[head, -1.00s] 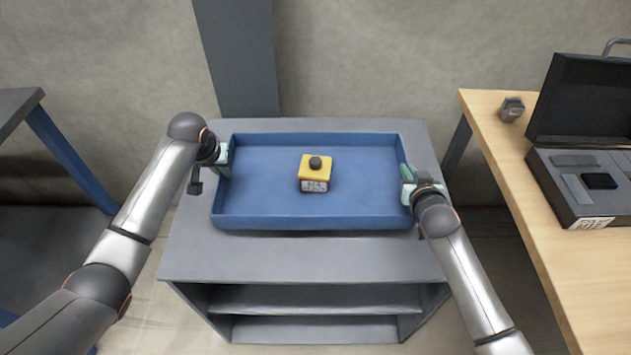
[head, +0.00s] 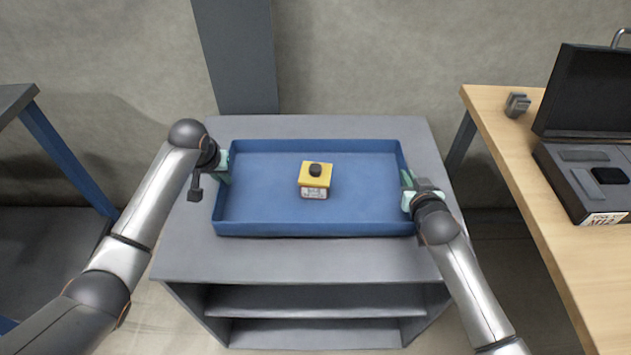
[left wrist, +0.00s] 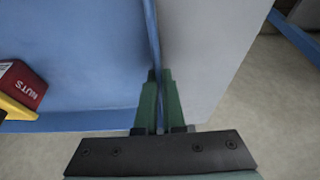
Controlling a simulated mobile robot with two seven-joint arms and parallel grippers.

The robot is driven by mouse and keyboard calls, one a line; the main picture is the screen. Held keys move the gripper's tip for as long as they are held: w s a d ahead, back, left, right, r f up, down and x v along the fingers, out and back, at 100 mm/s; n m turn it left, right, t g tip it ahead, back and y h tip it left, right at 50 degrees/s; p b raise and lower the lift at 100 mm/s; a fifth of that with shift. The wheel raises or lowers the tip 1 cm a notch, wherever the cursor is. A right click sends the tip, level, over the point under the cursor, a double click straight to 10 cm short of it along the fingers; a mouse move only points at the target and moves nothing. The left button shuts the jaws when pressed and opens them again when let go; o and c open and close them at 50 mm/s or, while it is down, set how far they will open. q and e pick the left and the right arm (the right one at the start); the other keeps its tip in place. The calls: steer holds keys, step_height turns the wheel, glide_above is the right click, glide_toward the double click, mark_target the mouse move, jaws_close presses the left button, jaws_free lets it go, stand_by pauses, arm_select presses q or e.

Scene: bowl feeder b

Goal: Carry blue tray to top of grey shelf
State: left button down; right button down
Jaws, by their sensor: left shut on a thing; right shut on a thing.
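The blue tray (head: 260,215) is level over the top of the grey shelf (head: 300,260), within its outline. I cannot tell for sure whether it touches the top. My left gripper (head: 222,165) is shut on the tray's left wall; the left wrist view shows the blue wall (left wrist: 151,40) between its green fingers (left wrist: 160,88). My right gripper (head: 408,188) is shut on the tray's right wall. A small yellow box (head: 314,177) with a dark knob sits upright in the tray; its red side, marked NUTS, shows in the left wrist view (left wrist: 24,85).
A wooden table (head: 520,200) at the right carries an open black case (head: 590,180) and a small grey part (head: 517,104). A dark table with a blue leg (head: 65,155) stands at the left. A grey column (head: 237,60) stands behind the shelf.

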arm_select(q)
steer(key=shift+w+f+b, duration=0.1)
steer(key=shift+f+b, duration=0.35)
steer(key=shift+f, duration=0.05)
arm_select(e)
steer(key=shift+f, duration=0.5)
arm_select(q)
steer(key=c, duration=1)
jaws_free()
arm_select(e)
steer(key=c, duration=1)
jaws_free()
arm_select(q)
steer(key=v, duration=1.2)
arm_select(e)
steer(key=v, duration=1.2)
arm_select(q)
steer(key=shift+s, duration=0.2)
arm_select(e)
steer(key=shift+s, duration=0.1)
